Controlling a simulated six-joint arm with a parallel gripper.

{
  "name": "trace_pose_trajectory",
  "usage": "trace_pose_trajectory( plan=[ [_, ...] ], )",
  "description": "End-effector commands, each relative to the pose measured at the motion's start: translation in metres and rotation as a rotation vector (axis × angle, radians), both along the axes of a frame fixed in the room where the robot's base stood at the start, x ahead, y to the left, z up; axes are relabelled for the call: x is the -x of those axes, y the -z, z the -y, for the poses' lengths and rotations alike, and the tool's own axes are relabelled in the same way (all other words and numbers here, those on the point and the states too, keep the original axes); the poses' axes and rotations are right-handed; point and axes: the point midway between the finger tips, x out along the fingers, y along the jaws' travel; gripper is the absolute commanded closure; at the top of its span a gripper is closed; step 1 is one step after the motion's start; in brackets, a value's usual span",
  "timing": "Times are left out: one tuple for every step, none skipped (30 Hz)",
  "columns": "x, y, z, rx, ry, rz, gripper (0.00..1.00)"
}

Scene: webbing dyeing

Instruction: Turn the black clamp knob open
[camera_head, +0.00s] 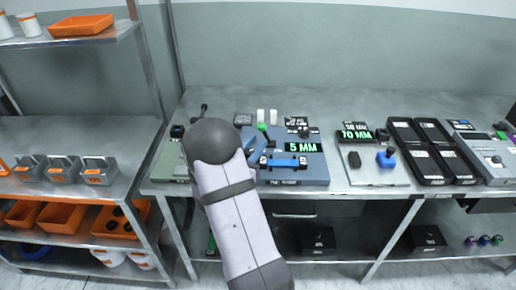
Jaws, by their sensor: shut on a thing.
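My arm reaches up from the bottom edge and its dark rounded joint covers part of the bench fixtures. Angled blue parts just right of that joint look like my gripper (256,148). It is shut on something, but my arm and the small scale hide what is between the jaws. It is at the left part of the blue-grey fixture plate (290,180) that carries a green "5 MM" sign (305,147) and a blue bar (284,163). I cannot pick out the black clamp knob for sure; it may be hidden by the gripper.
A green-tipped lever (262,128) stands close to the gripper. Right of it is a "70 MM" plate (372,177) with a blue knob (386,157), then black trays (422,151). A greenish fixture (171,162) lies left, partly behind my arm. The bench's back strip is clear.

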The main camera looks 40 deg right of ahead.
Motion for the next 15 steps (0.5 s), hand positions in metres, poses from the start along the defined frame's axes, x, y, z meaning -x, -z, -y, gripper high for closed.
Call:
trace_pose_trajectory(
  plan=[
    [0.001, 0.004, 0.001, -0.001, -0.039, 0.000, 0.98],
    [0.000, 0.003, 0.000, 0.000, -0.065, 0.001, 0.98],
    [-0.001, 0.004, 0.000, 0.000, -0.099, 0.002, 0.98],
    [-0.002, 0.003, -0.001, 0.000, -0.124, 0.002, 0.98],
    [-0.003, 0.004, -0.001, 0.000, -0.147, 0.003, 0.98],
    [-0.004, 0.003, -0.001, 0.000, -0.178, 0.003, 0.98],
    [-0.005, 0.003, -0.002, 0.000, -0.199, 0.002, 0.98],
    [-0.006, 0.004, -0.002, 0.000, -0.220, 0.002, 0.98],
    [-0.006, 0.003, -0.003, 0.001, -0.245, 0.003, 0.98],
    [-0.007, 0.003, -0.003, 0.001, -0.262, 0.003, 0.98],
    [-0.008, 0.003, -0.003, 0.001, -0.280, 0.002, 0.98],
    [-0.008, 0.003, -0.004, 0.001, -0.300, 0.002, 0.98],
    [-0.009, 0.003, -0.004, 0.000, -0.315, 0.002, 0.98],
    [-0.010, 0.002, -0.005, 0.000, -0.328, 0.002, 0.98],
    [-0.010, 0.002, -0.005, 0.001, -0.344, 0.002, 0.98]
  ],
)
